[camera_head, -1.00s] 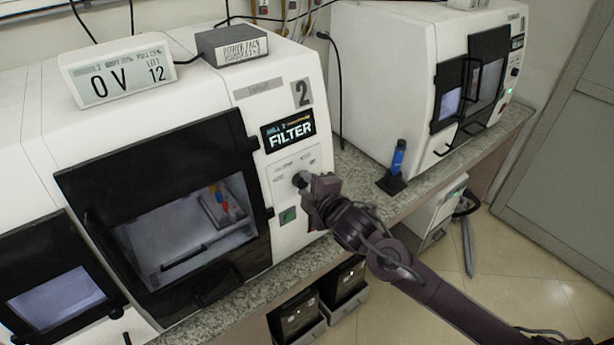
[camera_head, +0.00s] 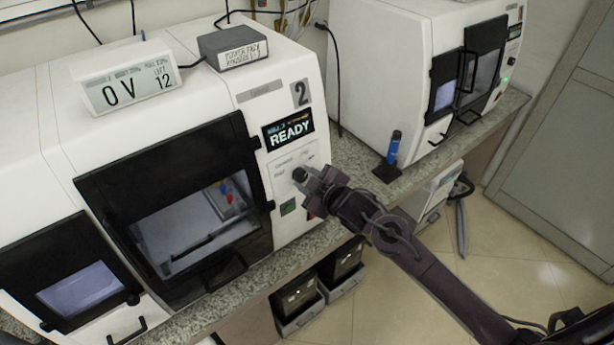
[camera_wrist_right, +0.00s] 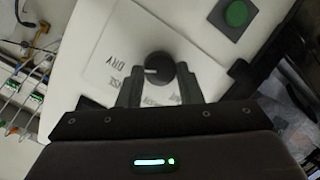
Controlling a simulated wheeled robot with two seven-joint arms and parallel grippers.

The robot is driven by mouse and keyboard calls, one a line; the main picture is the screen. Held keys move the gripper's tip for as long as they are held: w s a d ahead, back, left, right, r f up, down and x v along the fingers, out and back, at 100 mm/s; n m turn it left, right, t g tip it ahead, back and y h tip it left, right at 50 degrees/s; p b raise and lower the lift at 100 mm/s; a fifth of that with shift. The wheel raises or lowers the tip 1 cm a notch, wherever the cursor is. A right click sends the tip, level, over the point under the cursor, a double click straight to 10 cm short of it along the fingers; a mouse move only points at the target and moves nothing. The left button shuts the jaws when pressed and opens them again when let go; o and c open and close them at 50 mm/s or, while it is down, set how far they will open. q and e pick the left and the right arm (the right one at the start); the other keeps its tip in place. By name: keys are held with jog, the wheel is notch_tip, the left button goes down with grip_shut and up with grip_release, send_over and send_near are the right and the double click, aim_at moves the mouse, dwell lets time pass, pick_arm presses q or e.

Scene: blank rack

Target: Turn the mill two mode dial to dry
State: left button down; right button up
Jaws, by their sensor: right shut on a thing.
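The mill two (camera_head: 255,95) is a white machine marked 2, and its display (camera_head: 288,133) reads READY. Its mode dial (camera_head: 299,174) is a black knob on a white label panel below the display. In the right wrist view the dial (camera_wrist_right: 160,70) sits between my fingertips. Its white pointer mark points left, on the side where the DRY lettering (camera_wrist_right: 103,62) stands; other labels are partly hidden by the fingers. My right gripper (camera_head: 310,178) is shut on the dial; it also shows in the wrist view (camera_wrist_right: 158,82). My left gripper is not in view.
A green button (camera_head: 288,207) sits below the dial and also shows in the wrist view (camera_wrist_right: 237,14). A second white mill (camera_head: 390,60) stands to the right. A blue cylinder on a black stand (camera_head: 393,147) is on the counter between them.

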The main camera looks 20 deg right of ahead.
dwell(0.4)
jog(key=o, duration=1)
jog(key=shift+c, duration=0.2)
jog(key=shift+s+d, duration=0.1)
jog(key=shift+s, duration=0.15)
jog(key=b+v, duration=0.2)
jog(key=v, duration=0.5)
jog(key=shift+b, duration=0.3)
jog(key=shift+s+r, duration=0.1)
